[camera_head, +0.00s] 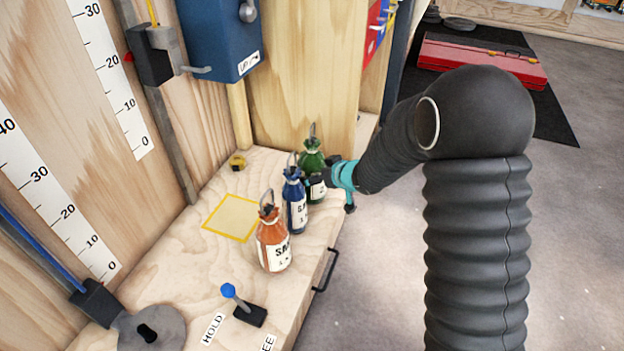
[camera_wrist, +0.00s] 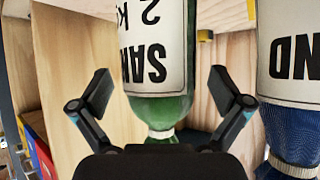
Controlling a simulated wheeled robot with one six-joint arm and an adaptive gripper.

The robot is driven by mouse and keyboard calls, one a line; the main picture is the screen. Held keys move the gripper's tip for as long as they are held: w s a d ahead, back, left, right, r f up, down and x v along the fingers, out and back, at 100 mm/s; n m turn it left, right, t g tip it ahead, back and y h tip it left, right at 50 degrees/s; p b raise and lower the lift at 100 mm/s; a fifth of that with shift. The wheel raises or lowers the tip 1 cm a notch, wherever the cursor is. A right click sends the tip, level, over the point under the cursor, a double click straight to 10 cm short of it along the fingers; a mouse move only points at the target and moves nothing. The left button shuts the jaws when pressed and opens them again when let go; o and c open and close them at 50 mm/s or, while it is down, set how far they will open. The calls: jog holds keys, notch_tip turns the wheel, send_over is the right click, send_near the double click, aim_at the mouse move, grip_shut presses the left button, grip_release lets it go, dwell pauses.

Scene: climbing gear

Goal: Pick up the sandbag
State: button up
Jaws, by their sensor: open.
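Three sandbags with metal loops on top stand upright in a row on the wooden bench: an orange one (camera_head: 272,240), a blue one (camera_head: 294,205) and a green one (camera_head: 312,160). My gripper (camera_head: 324,181) is at the green sandbag, partly hidden by my arm. In the wrist view, which looks upside down, the green sandbag (camera_wrist: 160,106) lies between the spread fingers of my gripper (camera_wrist: 160,88), with gaps on both sides. Its label reads SAND and 2 K. The blue sandbag (camera_wrist: 288,130) is close to the right finger there.
A yellow-outlined square (camera_head: 232,218) on the bench (camera_head: 180,262) is empty. A blue-knobbed lever (camera_head: 238,302) stands near the front, beside a grey disc (camera_head: 150,330). A yellow tape measure (camera_head: 237,162) lies at the back. A blue box (camera_head: 218,35) hangs above.

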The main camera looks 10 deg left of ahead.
aim_at(318, 156)
jog(key=shift+b+x, duration=0.3)
jog(key=shift+x, duration=1.65)
jog(key=shift+w+r, duration=0.15)
jog(key=shift+r, duration=0.05)
jog(key=c, duration=1.3)
jog(key=shift+w+a+r, duration=0.1)
jog(key=shift+r, duration=0.15)
jog(key=c, duration=0.3)
jog(key=shift+r+p, duration=0.3)
jog(key=shift+r, duration=0.2)
jog(key=r+p, duration=0.1)
jog(key=r, duration=0.2)
jog(key=shift+w+d+r+p, duration=0.1)
jog(key=shift+d+r+p, duration=0.1)
jog(key=shift+r+p, duration=0.15)
jog(key=w+d+r+p, duration=0.4)
jog(key=w+d+r, duration=0.1)
jog(key=d, duration=0.5)
jog(key=shift+r+p, duration=0.35)
jog(key=shift+r, duration=0.3)
